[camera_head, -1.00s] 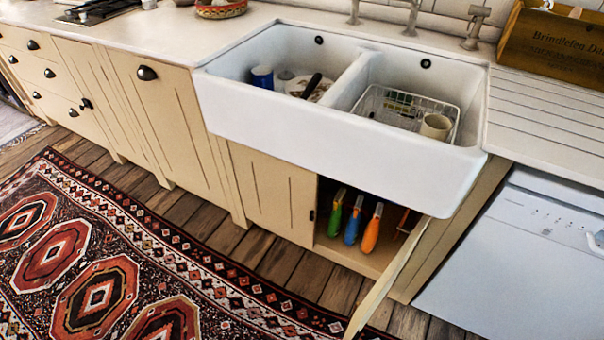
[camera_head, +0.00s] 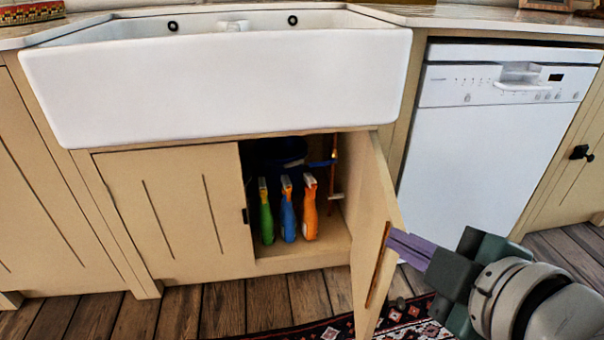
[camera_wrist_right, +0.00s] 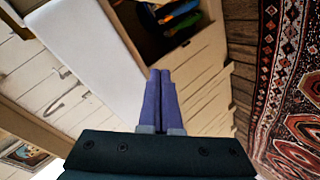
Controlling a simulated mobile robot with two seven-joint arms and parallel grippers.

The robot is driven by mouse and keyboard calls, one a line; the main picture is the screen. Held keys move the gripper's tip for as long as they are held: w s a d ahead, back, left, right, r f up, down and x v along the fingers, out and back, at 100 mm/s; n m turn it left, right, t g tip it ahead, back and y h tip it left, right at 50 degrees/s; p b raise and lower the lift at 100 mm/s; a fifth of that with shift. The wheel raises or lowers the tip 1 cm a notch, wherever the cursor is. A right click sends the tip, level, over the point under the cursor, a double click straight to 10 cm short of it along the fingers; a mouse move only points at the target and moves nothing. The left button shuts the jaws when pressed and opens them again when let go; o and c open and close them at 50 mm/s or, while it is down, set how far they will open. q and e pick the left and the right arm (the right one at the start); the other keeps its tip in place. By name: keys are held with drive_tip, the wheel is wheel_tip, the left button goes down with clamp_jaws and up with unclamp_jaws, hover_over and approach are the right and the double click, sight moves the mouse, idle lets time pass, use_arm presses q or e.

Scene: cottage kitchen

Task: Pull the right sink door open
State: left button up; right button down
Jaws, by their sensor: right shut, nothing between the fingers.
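The right sink door (camera_head: 368,215) is a cream wooden panel under the white sink. It stands swung well out from the cabinet, hinged at its right side, with its inner face showing. My right gripper (camera_head: 390,240) comes in from the right, with purple fingers shut and empty. Its fingertips overlap the door's free edge in the head view; I cannot tell whether they touch it. The right wrist view also shows the closed fingers (camera_wrist_right: 160,75) together, pointing towards the cabinet. My left gripper is not in view.
The open cabinet (camera_head: 320,240) holds a green bottle (camera_head: 266,215), a blue bottle (camera_head: 288,212) and an orange bottle (camera_head: 310,210). The left sink door (camera_head: 175,215) is shut. A white dishwasher (camera_head: 485,150) stands to the right. A patterned rug (camera_head: 340,328) lies on the wooden floor.

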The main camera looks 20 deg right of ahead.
sight(378, 261)
wheel_tip(378, 261, down, 17)
drive_tip(key=w+d+n+t+h+b, duration=0.1)
drive_tip(key=n+t+b, duration=0.45)
drive_tip(key=b, duration=1.15)
drive_tip(key=w+d+b, duration=0.1)
drive_tip(key=w+b, duration=0.5)
drive_tip(key=w, duration=0.4)
drive_tip(key=shift+n+h, duration=0.3)
drive_tip(key=shift+n, duration=0.05)
drive_tip(key=d, duration=0.1)
drive_tip(key=s+d, duration=0.2)
drive_tip(key=d, duration=0.1)
drive_tip(key=shift+b, duration=0.3)
drive_tip(key=shift+w, duration=0.1)
drive_tip(key=shift+r, duration=0.1)
